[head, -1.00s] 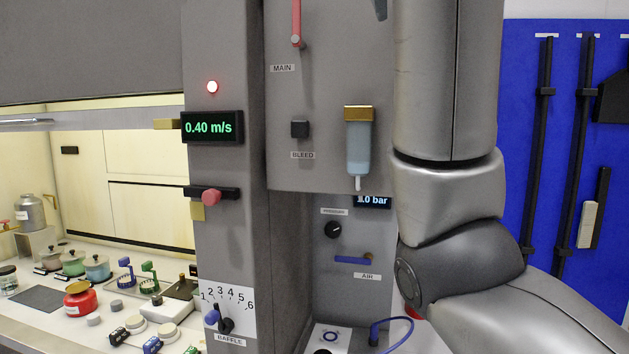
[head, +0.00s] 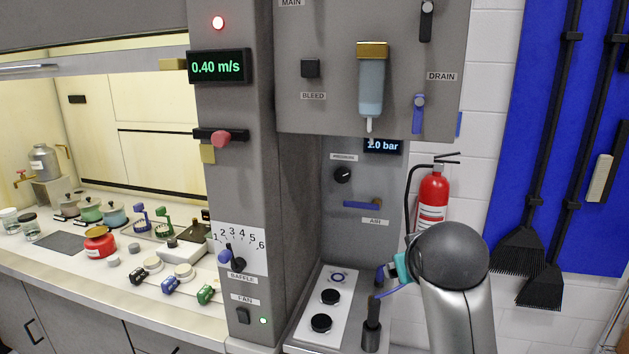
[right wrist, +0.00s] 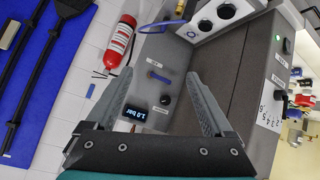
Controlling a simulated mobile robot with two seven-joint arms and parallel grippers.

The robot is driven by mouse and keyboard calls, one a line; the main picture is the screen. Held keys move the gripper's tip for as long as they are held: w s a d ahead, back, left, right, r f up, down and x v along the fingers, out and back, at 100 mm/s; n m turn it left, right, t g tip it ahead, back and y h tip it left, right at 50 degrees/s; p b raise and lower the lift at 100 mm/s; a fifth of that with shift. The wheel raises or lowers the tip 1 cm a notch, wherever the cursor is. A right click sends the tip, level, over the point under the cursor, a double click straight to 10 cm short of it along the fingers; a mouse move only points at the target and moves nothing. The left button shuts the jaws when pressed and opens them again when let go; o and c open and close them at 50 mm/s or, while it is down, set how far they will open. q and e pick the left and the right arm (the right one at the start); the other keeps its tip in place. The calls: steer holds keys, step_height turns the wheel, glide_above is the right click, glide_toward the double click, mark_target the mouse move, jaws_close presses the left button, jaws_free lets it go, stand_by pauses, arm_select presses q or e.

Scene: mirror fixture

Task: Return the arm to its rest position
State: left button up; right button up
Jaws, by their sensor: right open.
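My right arm (head: 447,258) stands at the lower right of the head view, in front of the fire extinguisher's base and beside the column. Its gripper is mostly hidden there behind the arm; only a teal part shows. In the right wrist view my right gripper (right wrist: 150,80) is open, with its two grey fingers wide apart and nothing between them. The fingers point toward the column panel with the blue AIR handle (right wrist: 159,77) and black pressure knob (right wrist: 165,99), apparently clear of them. My left gripper is in neither view.
A red fire extinguisher (head: 432,200) hangs just behind my right arm. A small console (head: 320,302) with black knobs and a blue hose (head: 395,290) lies to its left. The overhead cabinet (head: 330,70) juts out above. Black brushes (head: 517,252) hang on the blue board.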

steer(key=s+f+g+y, duration=0.1)
steer(key=s+f+g, duration=0.2)
steer(key=s+f, duration=1.1)
steer(key=s+f+g+y, duration=0.1)
steer(key=s+f+g, duration=0.1)
steer(key=s+f, duration=0.45)
steer(key=s+f+g, duration=0.2)
steer(key=s+f, duration=0.2)
steer(key=s, duration=0.5)
step_height(320, 180, down, 30)
steer(key=s+g+b, duration=0.1)
steer(key=s+b, duration=0.1)
steer(key=b, duration=0.6)
steer(key=s+d+f+b, duration=0.1)
steer(key=s+f+b, duration=0.2)
steer(key=s+f, duration=0.5)
steer(key=s+d+f+g+b, duration=0.1)
steer(key=s+f+b, duration=0.3)
steer(key=f, duration=0.9)
steer(key=shift+s+d+f+n, duration=0.3)
steer(key=shift+s+f, duration=0.1)
steer(key=shift+s, duration=1.45)
steer(key=shift+c, duration=0.2)
